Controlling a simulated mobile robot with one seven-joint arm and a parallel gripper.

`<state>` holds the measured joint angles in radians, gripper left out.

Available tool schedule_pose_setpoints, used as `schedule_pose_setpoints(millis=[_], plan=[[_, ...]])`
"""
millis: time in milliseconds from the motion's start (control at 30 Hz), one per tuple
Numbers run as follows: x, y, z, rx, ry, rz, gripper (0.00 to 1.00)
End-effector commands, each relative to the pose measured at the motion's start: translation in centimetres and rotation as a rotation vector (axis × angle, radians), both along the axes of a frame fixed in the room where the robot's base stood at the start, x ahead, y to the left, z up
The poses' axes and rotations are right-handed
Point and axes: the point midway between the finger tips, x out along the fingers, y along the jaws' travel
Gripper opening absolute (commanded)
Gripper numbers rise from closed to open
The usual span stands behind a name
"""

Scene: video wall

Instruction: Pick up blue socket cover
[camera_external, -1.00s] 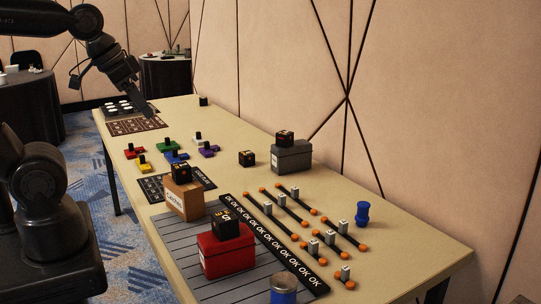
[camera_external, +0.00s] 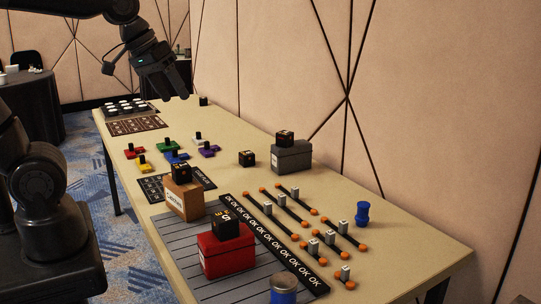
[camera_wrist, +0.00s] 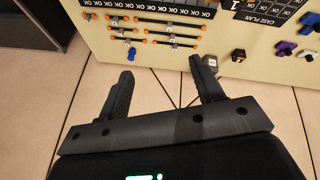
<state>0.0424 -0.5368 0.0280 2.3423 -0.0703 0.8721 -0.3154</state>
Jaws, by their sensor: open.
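The blue socket cover (camera_external: 176,156), a flat blue piece with a black knob, lies among other coloured covers on the far half of the table in the external view. In the wrist view a blue piece (camera_wrist: 307,29) that looks like it sits at the upper right edge, partly cut off. My gripper (camera_external: 180,97) is in the air over the far part of the table, above and apart from the covers. Its fingers (camera_wrist: 164,82) are spread and empty in the wrist view, with wall panels behind them.
Red (camera_external: 133,151), yellow (camera_external: 143,168), green (camera_external: 167,146) and purple (camera_external: 209,151) covers surround the blue one. A black cube (camera_external: 246,158) and a grey box (camera_external: 291,158) stand nearby. A brown box (camera_external: 184,199), a red box (camera_external: 226,256) and a blue spool (camera_external: 362,214) are nearer.

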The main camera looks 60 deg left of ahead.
Motion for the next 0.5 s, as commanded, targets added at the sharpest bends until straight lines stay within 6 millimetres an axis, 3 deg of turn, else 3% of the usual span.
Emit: schedule_pose_setpoints(millis=[267,500], plan=[[9.5,-2.1,0.3,-0.242,0.084,0.348,0.61],[17.7,-4.2,-1.4,-0.425,0.165,0.665,0.61]])
